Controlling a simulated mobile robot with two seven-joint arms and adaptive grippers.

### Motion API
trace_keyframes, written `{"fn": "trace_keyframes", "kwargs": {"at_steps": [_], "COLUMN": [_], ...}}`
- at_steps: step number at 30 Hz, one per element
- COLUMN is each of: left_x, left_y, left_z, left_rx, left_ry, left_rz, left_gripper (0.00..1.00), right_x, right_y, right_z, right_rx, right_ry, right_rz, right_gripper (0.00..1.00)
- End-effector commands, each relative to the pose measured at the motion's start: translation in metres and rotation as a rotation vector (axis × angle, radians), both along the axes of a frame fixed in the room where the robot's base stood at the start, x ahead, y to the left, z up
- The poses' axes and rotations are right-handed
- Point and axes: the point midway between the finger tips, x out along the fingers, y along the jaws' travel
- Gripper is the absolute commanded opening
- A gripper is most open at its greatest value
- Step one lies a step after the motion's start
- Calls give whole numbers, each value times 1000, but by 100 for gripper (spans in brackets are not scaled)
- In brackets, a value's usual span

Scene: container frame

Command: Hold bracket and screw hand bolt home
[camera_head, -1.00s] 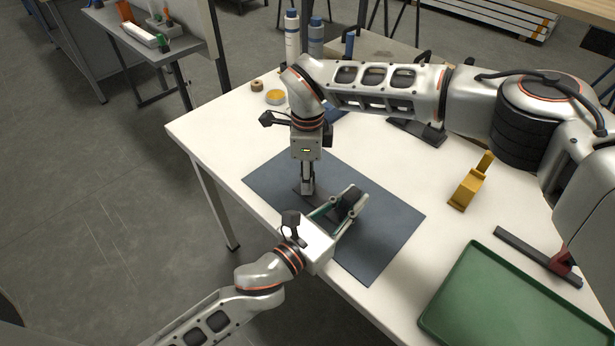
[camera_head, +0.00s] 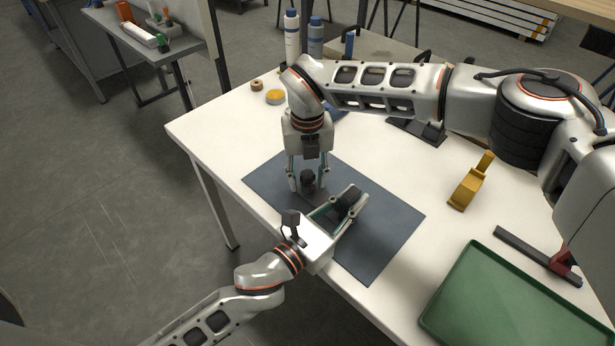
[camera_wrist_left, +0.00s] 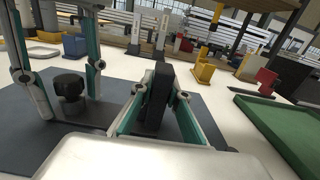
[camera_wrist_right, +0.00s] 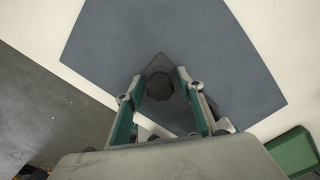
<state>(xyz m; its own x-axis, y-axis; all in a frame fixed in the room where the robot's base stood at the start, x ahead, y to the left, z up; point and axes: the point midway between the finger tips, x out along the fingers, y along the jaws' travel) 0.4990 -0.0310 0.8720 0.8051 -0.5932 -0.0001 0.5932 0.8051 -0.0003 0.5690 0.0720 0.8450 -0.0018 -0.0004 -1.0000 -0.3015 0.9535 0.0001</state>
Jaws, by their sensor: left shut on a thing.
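The dark bracket has an upright block (camera_wrist_left: 158,98) between my left gripper's fingers, and a flat base lying on the blue-grey mat (camera_head: 385,225). My left gripper (camera_head: 345,205) comes in low from the front and is shut on this block; it also shows in the head view (camera_head: 350,197). The black hand bolt knob (camera_wrist_left: 70,87) stands upright over the bracket's flat end. My right gripper (camera_head: 308,182) points straight down over it, fingers apart on either side of the knob (camera_wrist_right: 160,86), with visible gaps. The bolt's thread is hidden.
A yellow bracket-like piece (camera_head: 470,183) stands to the right on the white table. A green tray (camera_head: 430,318) and a dark bar with a red part (camera_head: 563,264) lie front right. Tape rolls (camera_head: 275,97) and bottles (camera_head: 292,40) stand at the back.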

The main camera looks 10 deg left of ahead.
Motion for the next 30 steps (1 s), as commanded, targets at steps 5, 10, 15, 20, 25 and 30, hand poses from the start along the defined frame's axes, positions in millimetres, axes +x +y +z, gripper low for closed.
{"fn": "trace_keyframes", "kwargs": {"at_steps": [5,10,15,20,25,30], "left_x": [1,1,0,0,0,0], "left_y": [0,0,0,0,0,0], "left_z": [0,0,0,0,0,0], "left_rx": [1,1,1,1,1,1], "left_ry": [-1,-1,-1,-1,-1,-1], "left_rz": [1,1,1,1,1,1], "left_gripper": [0,0,0,0,0,0], "right_x": [0,0,2,2,2,1], "right_y": [0,0,0,0,0,0], "right_z": [0,1,15,46,80,106], "right_rx": [0,1,1,1,1,0], "right_ry": [-1,-2,-4,-6,-5,-3], "right_rz": [1,2,2,2,1,1], "right_gripper": [43,43,43,43,43,43]}}
